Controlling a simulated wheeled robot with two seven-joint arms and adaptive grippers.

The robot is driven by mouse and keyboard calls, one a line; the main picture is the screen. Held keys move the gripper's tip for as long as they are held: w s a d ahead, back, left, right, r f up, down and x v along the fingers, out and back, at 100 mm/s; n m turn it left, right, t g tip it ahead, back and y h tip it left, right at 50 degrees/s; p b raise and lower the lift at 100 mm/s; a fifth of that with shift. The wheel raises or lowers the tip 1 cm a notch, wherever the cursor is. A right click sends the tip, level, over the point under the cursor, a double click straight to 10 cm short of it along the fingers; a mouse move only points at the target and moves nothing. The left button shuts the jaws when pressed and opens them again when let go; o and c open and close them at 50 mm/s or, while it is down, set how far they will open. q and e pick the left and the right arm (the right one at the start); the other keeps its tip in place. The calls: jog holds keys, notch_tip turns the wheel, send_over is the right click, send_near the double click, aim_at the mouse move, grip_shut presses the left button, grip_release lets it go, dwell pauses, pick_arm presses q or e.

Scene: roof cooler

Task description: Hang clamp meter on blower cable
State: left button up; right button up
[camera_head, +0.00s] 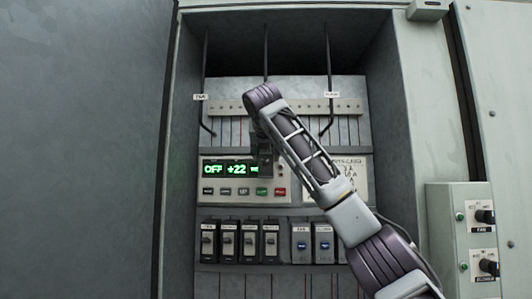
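Three dark cables hang from the top of the open cabinet. The left cable (205,60) has a small white tag (200,97), which seems to read "FAN". The right cable (328,60) also has a white tag (332,94), too small to read surely. The middle cable (266,50) runs down behind my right wrist. My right arm comes in from the lower right, and its dark gripper (262,158) points down in front of the control panel. Its fingers are too dark to tell if they hold anything. I cannot make out a clamp meter. My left gripper is out of view.
The control panel (228,192) has a green display (226,169) reading "OFF +22". A row of breakers (228,240) is below, with a terminal strip (232,107) above. Cabinet walls bound both sides. A switch box (462,215) with knobs stands at right.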

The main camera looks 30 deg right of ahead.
jog(key=o, duration=0.4)
jog(key=shift+c, duration=0.2)
jog(key=shift+s, duration=0.1)
jog(key=v, duration=1.2)
jog(key=shift+f, duration=0.1)
dwell(0.3)
